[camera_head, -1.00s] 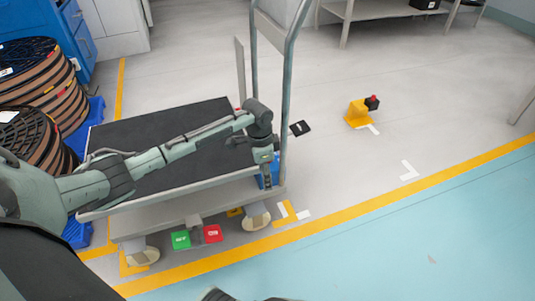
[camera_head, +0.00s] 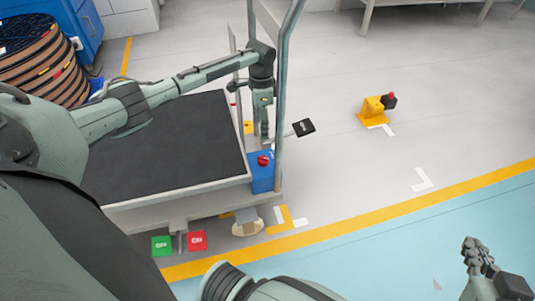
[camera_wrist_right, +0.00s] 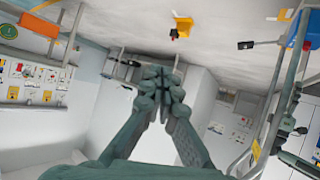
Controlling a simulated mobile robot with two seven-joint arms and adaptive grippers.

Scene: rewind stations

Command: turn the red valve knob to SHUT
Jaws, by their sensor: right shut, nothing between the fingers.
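A red knob (camera_head: 263,160) sits on a blue box (camera_head: 262,180) at the cart's near right corner. Another red knob or button (camera_head: 391,97) tops a small black box on a yellow stand. I cannot tell which is the valve knob, and I can read no SHUT mark. My left gripper (camera_head: 261,132) hangs pointing down beside the cart post, just above and behind the blue box; its finger opening is unclear. My right gripper (camera_head: 469,250) is shut and empty over the blue floor, apart from both; its closed fingers also show in the right wrist view (camera_wrist_right: 160,78).
The cart (camera_head: 165,150) has a dark top and a tall metal handle (camera_head: 284,80). Green (camera_head: 162,246) and red (camera_head: 197,241) tags hang at its front. A black tag (camera_head: 304,127) is right of the handle. Cable reels (camera_head: 40,62) stand left. Floor around the yellow stand (camera_head: 373,112) is clear.

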